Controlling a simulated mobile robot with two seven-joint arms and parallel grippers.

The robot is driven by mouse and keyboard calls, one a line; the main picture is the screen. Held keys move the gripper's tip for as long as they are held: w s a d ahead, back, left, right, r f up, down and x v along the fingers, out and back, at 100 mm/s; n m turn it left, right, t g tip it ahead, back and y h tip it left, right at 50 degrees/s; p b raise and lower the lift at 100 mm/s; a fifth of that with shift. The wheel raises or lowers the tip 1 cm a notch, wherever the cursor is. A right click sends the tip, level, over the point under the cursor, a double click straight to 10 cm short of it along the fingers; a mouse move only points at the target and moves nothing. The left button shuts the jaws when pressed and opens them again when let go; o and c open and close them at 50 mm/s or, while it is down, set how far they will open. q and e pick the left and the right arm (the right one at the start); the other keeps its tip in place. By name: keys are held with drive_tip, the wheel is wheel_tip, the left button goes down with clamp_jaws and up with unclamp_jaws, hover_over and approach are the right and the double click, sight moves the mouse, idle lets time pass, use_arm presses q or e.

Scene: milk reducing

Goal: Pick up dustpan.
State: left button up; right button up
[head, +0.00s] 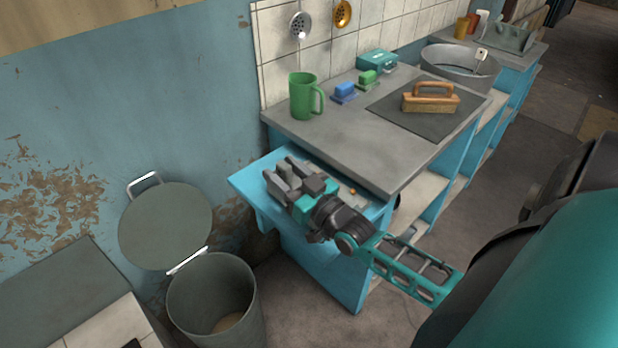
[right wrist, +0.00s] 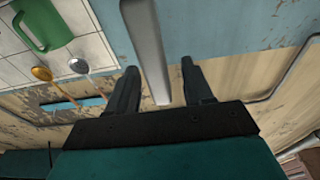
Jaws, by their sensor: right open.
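My right gripper (head: 296,180) is over the blue pulled-out board (head: 250,178) at the left end of the counter. In the right wrist view its two fingers (right wrist: 157,92) are apart. A flat grey bar (right wrist: 148,45) comes in from the top edge and ends between them, with a gap showing on each side. It looks like the dustpan's handle, but I cannot be sure. The rest of the dustpan is not clear in either view; in the head view the gripper covers that spot. My left gripper is not in view.
A green mug (head: 303,97), blue and green sponges, a teal box (head: 377,61) and a wooden brush (head: 431,97) on a dark mat stand on the grey counter (head: 345,140). A metal bin (head: 240,335), lid open, stands on the floor at left. The painted wall is close behind.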

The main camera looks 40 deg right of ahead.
drive_tip(key=shift+w+a+r, duration=0.1)
drive_tip(key=shift+w+r, duration=0.05)
drive_tip(key=shift+w, duration=0.9)
clamp_jaws()
